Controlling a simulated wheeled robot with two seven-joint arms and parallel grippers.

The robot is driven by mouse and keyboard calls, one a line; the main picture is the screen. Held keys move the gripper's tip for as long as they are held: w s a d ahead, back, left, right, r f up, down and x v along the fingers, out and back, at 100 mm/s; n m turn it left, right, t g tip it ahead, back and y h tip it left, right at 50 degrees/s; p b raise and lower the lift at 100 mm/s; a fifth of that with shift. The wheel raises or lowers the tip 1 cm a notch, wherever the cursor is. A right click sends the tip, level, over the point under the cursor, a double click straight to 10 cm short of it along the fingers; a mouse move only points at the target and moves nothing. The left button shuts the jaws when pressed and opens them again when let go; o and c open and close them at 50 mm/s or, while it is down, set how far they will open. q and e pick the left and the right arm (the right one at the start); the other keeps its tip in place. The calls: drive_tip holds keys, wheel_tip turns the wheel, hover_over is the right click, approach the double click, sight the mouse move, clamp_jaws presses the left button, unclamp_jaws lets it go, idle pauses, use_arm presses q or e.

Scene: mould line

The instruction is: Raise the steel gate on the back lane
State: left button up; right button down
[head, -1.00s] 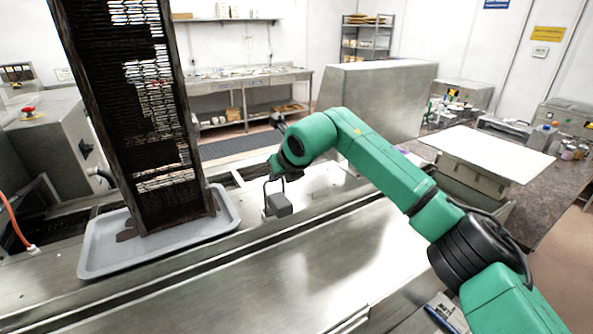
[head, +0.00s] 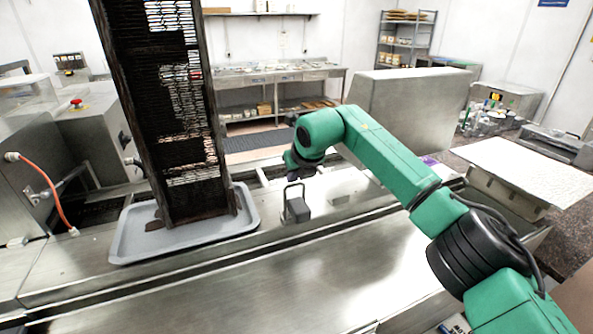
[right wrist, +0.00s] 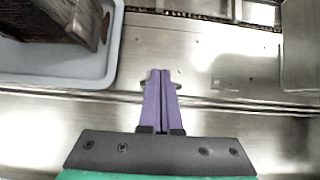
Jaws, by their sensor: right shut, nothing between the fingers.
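A small grey steel block with a thin upright wire handle (head: 296,209) stands at the back lane, right of the grey tray; I take it for the gate, but cannot be sure. It looks down. My right gripper (head: 303,168) appears just above and behind the handle in the head view, small and dark. In the right wrist view its two purple fingers (right wrist: 161,74) are shut together, with nothing between them, over bare steel. Small dark metal ears show on both sides behind the fingers; I cannot tell what they belong to. My left gripper is out of view.
A tall dark slatted rack (head: 170,120) stands on the grey tray (head: 135,250), left of my right gripper. A large steel cabinet (head: 405,110) stands behind my right arm. A white board (head: 525,170) lies on the right. The front steel surface (head: 270,285) is clear.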

sight(297, 204)
drive_tip(key=b+v, duration=0.5)
drive_tip(key=v, duration=0.9)
drive_tip(key=shift+b, duration=0.4)
